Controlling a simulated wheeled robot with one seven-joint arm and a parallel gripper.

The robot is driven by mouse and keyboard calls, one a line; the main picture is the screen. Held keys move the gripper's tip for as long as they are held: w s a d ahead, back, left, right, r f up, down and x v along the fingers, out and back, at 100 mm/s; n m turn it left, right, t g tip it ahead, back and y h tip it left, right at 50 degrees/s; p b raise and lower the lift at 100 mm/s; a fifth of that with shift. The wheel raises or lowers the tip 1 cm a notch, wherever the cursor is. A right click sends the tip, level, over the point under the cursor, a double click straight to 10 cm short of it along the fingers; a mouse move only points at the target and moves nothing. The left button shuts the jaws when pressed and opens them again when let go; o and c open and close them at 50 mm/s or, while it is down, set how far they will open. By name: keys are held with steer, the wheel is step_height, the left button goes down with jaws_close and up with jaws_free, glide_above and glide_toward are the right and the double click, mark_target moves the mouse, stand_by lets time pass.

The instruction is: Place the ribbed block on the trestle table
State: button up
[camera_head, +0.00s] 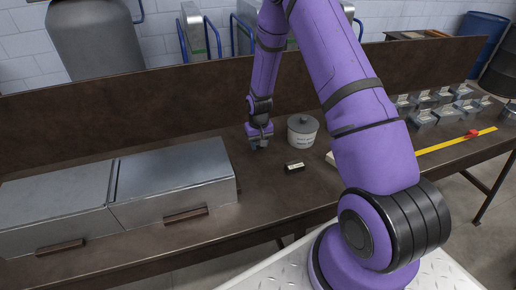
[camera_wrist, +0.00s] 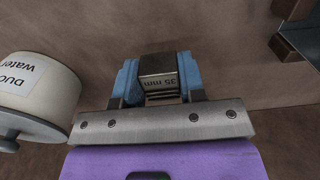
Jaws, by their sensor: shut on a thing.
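My gripper (camera_head: 260,146) is low over the brown table (camera_head: 262,195), left of a grey-lidded canister. In the wrist view its blue fingers (camera_wrist: 160,85) are shut on a small grey block (camera_wrist: 158,65) marked "35 mm". Ridge-like lines cross the block below its label, so it looks like the ribbed block. In the head view the held block is mostly hidden by the gripper. I cannot tell whether it touches the tabletop. I cannot tell whether this brown table is the trestle table.
The canister (camera_head: 302,131) stands close to my gripper and also shows in the wrist view (camera_wrist: 40,90). A small dark labelled block (camera_head: 294,167) lies in front of it. Metal drawer boxes (camera_head: 172,180) fill the left. A yellow strip (camera_head: 455,141) and several grey trays (camera_head: 424,118) are at right.

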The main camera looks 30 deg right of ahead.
mark_target(258, 153)
steer(key=shift+w+d, duration=0.1)
steer(key=shift+w, duration=0.4)
steer(key=shift+w+d+f, duration=0.1)
steer(key=shift+w+f, duration=0.15)
steer(key=shift+f, duration=1.55)
steer(key=shift+f, duration=0.1)
steer(key=o, duration=1)
